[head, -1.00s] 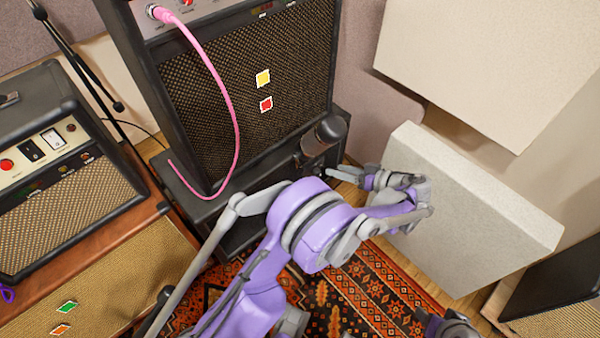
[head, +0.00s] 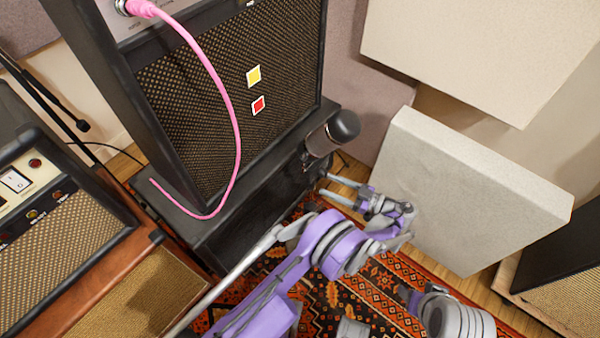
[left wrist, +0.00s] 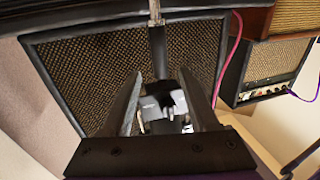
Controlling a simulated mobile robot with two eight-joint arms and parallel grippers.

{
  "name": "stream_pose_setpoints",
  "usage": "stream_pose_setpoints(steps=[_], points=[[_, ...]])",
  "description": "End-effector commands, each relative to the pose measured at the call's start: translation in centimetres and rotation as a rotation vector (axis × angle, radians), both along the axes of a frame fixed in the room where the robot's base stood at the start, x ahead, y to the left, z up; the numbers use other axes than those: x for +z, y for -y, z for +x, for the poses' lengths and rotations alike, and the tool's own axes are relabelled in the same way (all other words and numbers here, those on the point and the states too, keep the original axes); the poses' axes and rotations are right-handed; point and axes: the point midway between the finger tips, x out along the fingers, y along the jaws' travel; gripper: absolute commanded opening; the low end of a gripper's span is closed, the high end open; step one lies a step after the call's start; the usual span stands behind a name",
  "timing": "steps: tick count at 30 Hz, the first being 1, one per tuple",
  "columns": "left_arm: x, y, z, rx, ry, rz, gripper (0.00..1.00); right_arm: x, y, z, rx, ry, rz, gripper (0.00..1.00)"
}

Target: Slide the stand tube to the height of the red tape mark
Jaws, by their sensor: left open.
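The dark microphone (head: 332,133) sits in front of the black amp at centre, with a small holder below it. In the left wrist view the stand tube (left wrist: 158,50) shows as a thin dark shaft with a lighter end at the top edge. A dark and grey fitting (left wrist: 163,95) lies beyond and between my fingers. My left gripper (head: 326,185) is below the microphone, open, its two fingers apart; it also shows in the left wrist view (left wrist: 165,90). Contact with the tube cannot be told. I cannot make out a red tape mark on the tube. My right gripper is not in view.
The black amp (head: 205,105) has yellow and red squares (head: 259,105) on its grille. A pink cable (head: 228,90) hangs before it. A pale panel (head: 465,195) stands close to the right of my left gripper. Another amp (head: 60,240) is at left. Patterned rug (head: 320,295) covers the floor.

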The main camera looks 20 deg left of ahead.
Motion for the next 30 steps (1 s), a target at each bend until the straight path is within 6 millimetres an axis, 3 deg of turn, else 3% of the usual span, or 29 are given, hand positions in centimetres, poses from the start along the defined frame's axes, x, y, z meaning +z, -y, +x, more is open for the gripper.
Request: stream_pose_setpoints(steps=[9, 15, 28, 30], points=[[0.0, -6.1, 0.7, 0.003, -0.002, -0.001, 0.60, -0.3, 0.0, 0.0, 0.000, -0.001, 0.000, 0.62], [0.0, -8.8, 1.0, 0.002, -0.002, -0.001, 0.60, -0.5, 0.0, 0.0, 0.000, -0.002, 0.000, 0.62], [0.0, -9.8, 1.2, 0.000, -0.002, -0.002, 0.60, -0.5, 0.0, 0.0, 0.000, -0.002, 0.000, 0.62], [0.0, -9.8, 1.2, 0.000, -0.002, -0.002, 0.48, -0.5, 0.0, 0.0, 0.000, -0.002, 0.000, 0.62]])
